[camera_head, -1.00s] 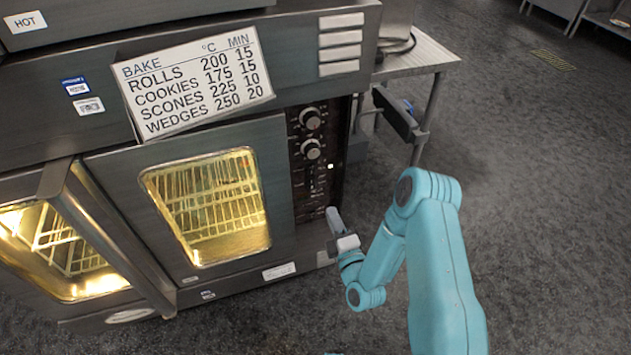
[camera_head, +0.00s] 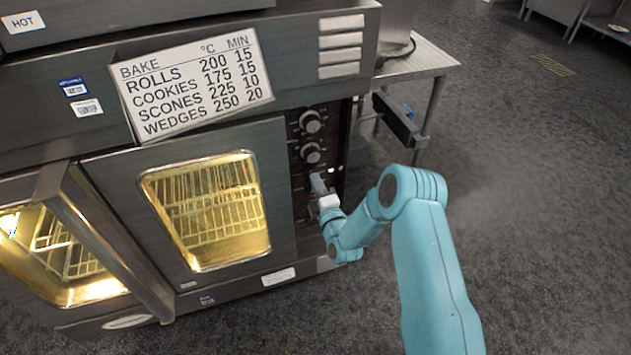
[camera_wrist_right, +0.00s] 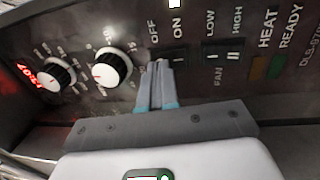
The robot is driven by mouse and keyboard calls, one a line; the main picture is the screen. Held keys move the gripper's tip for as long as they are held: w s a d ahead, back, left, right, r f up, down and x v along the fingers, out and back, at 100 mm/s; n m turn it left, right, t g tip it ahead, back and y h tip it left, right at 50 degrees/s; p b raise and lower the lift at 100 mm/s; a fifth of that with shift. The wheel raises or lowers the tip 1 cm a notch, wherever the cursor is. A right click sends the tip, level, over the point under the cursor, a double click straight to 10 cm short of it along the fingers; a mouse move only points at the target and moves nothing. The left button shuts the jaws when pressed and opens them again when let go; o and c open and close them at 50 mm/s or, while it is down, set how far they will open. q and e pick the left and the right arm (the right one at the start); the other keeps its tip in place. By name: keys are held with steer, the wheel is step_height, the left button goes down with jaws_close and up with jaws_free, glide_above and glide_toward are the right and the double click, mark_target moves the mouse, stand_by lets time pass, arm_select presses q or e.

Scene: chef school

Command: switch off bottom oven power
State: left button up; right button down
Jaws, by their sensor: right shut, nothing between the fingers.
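The bottom oven's dark control panel (camera_head: 297,165) stands right of its lit glass door. In the right wrist view the power switch (camera_wrist_right: 180,57) sits under the labels OFF and ON. My right gripper (camera_head: 317,178) is shut and empty in front of the panel, below the two knobs. In the wrist view its fingertips (camera_wrist_right: 160,65) are at the left edge of the power switch, by the OFF side. I cannot tell whether they touch it. The switch's position is unclear. My left gripper is not in view.
Two knobs, a left one (camera_wrist_right: 56,74) and a right one (camera_wrist_right: 113,68), are left of the fingertips. A fan switch (camera_wrist_right: 224,57) and orange heat light (camera_wrist_right: 259,68) are to the right. A metal side table (camera_head: 425,62) stands beside the oven. Floor on the right is clear.

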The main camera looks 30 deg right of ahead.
steer(key=shift+w+d, duration=0.1)
steer(key=shift+w, duration=0.45)
steer(key=shift+w+r+b, duration=0.15)
steer(key=shift+r+b, duration=0.1)
steer(key=shift+b, duration=0.1)
steer(key=shift+d, duration=0.1)
